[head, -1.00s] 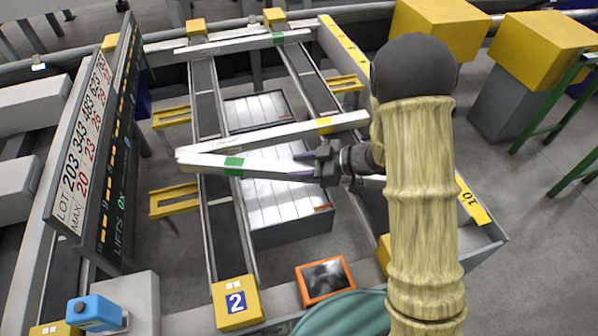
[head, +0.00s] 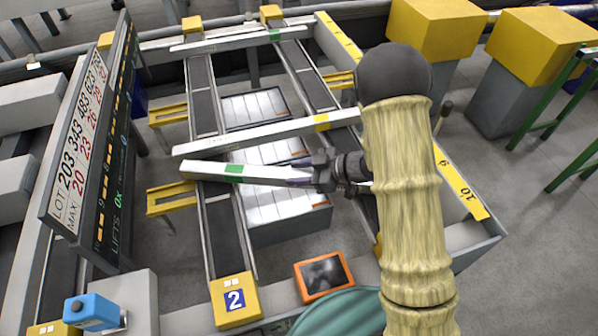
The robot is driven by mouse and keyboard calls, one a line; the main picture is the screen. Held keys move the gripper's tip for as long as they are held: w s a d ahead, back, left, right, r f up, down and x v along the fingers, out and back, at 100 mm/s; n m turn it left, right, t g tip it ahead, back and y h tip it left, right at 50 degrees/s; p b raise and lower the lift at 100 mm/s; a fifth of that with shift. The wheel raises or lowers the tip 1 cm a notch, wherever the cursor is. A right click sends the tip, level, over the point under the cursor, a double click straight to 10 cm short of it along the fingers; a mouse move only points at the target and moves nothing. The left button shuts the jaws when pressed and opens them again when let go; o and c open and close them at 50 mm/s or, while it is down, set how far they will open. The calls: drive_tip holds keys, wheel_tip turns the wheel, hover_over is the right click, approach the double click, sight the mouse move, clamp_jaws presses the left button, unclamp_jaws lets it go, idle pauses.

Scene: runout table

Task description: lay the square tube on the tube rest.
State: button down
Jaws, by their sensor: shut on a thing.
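My gripper (head: 304,172) is shut on the right part of a pale square tube with a green band (head: 209,170). The held tube reaches left across the left roller rail; I cannot tell whether it touches the rail. A second pale tube, with a yellow band (head: 262,134), lies across the rails just behind it, with a narrow gap between them. A third tube with a green band (head: 225,42) lies across the far end. Yellow slotted brackets stand left of the rails, one farther (head: 168,114) and one nearer (head: 172,195); I cannot tell whether these are the tube rest.
A grey bin of pale bars (head: 265,205) sits low between the rails. A sign board (head: 92,140) stands at left. A yellow block marked 2 (head: 235,300), an orange-framed screen (head: 324,276) and a blue box (head: 92,312) are in front. A numbered yellow strip (head: 465,190) edges the right.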

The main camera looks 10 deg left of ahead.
drive_tip(key=c, duration=0.8)
unclamp_jaws()
drive_tip(key=shift+c, duration=0.2)
drive_tip(key=shift+d+r, duration=0.1)
drive_tip(key=v, duration=1.1)
drive_tip(key=shift+d+r, duration=0.2)
drive_tip(key=shift+d, duration=0.15)
